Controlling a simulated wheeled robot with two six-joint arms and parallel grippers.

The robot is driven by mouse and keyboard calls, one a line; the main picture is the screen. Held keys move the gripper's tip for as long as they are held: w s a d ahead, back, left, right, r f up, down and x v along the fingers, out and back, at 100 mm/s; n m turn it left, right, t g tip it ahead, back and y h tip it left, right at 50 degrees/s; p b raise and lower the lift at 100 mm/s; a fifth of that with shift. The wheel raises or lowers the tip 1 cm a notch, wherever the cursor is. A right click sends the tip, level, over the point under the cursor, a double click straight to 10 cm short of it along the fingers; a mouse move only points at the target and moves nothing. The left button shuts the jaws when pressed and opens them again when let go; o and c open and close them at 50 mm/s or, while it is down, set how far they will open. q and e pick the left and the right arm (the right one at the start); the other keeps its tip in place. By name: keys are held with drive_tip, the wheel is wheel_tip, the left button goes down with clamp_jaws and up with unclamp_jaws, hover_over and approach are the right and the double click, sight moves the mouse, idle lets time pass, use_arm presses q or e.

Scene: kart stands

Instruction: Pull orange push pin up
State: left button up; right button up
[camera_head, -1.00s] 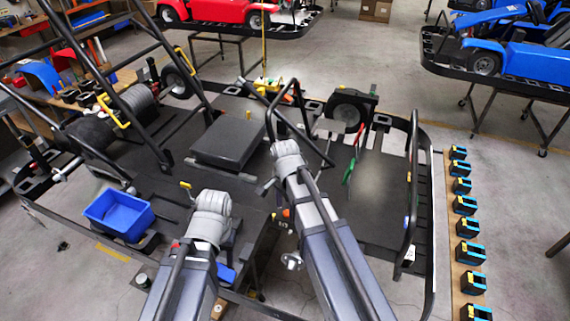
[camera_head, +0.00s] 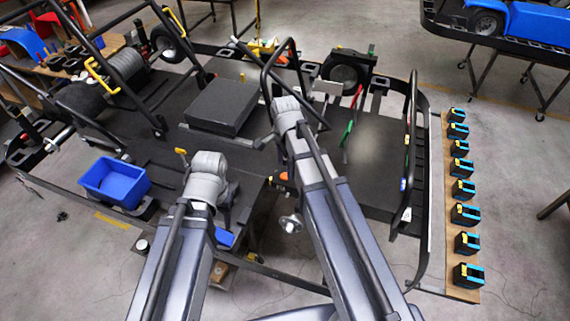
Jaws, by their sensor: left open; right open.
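A small orange piece (camera_head: 282,176), likely the push pin, shows at the edge of the black kart floor, just left of my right arm. It is small and partly covered, so its height cannot be told. My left gripper (camera_head: 228,202) is beyond the grey wrist of my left arm, low and left of the orange piece, mostly hidden. My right gripper (camera_head: 264,143) is by the grey wrist of my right arm, above the kart floor and farther back than the orange piece. Both are open, and nothing is seen held.
The black kart frame (camera_head: 378,185) fills the middle. A blue bin (camera_head: 114,182) is at left, a black flat box (camera_head: 222,106) behind the arms. A steering hoop and a green-handled tool (camera_head: 346,134) are near the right arm. Several black boxes (camera_head: 463,213) line a board at right.

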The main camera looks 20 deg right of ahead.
sight(285, 175)
drive_tip(key=shift+f+b, duration=1.45)
drive_tip(key=shift+f, duration=0.55)
use_arm(q)
wheel_tip(285, 175, down, 4)
drive_tip(key=shift+r, duration=0.1)
use_arm(e)
drive_tip(key=shift+r, duration=0.1)
drive_tip(key=shift+c, duration=0.3)
clamp_jaws()
use_arm(q)
drive_tip(key=shift+r+p, duration=0.6)
use_arm(e)
drive_tip(key=shift+r, duration=0.55)
drive_tip(key=shift+o, duration=0.2)
unclamp_jaws()
